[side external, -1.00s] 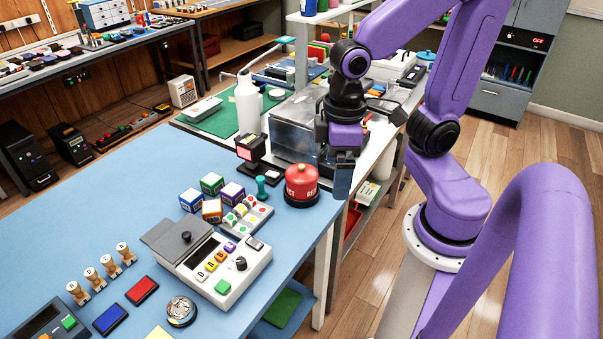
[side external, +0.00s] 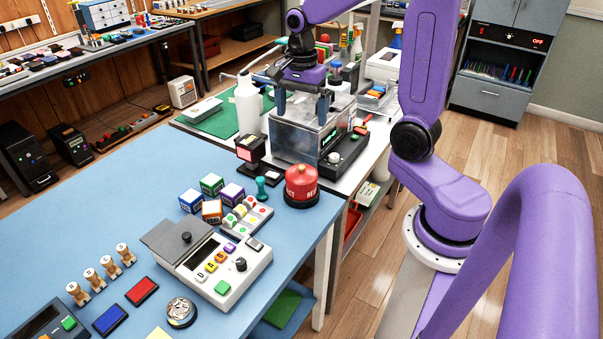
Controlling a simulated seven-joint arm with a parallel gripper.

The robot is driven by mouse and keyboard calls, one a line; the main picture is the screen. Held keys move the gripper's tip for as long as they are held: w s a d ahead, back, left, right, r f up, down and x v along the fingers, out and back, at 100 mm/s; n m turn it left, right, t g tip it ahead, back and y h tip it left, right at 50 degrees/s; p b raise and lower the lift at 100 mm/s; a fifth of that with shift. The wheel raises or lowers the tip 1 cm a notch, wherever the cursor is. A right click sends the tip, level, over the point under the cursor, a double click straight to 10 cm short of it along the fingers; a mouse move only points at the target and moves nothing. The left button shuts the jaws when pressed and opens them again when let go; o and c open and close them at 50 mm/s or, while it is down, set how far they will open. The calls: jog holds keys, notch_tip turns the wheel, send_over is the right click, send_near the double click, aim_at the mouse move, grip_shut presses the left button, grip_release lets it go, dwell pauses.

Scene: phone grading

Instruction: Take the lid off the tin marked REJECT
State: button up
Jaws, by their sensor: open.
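A red round tin (side external: 301,184) with white lettering, only partly readable, stands near the right edge of the blue table. Its red top rises to a small knob and appears to be on it; the base is dark. My gripper (side external: 303,104) points down with its two dark fingers spread apart and nothing visible between them. In the picture it is above and behind the tin, in front of or over a clear box, well apart from the tin.
A clear box (side external: 297,137) stands on the white bench behind the tin, beside a white bottle (side external: 248,103). A small dark stand (side external: 252,150), a teal stamp (side external: 262,188) and several coloured cubes (side external: 212,184) lie left of the tin. A grey button console (side external: 215,262) is in front.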

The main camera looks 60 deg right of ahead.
jog(key=d+m, duration=0.1)
send_over(302, 166)
jog(key=f, duration=1)
jog(key=shift+s+f, duration=0.2)
jog(key=shift+f, duration=0.1)
jog(key=shift+w+a+f, duration=0.1)
jog(key=shift+f, duration=1.65)
jog(key=shift+w+f, duration=0.1)
jog(key=shift+f, duration=1.6)
jog(key=c, duration=1)
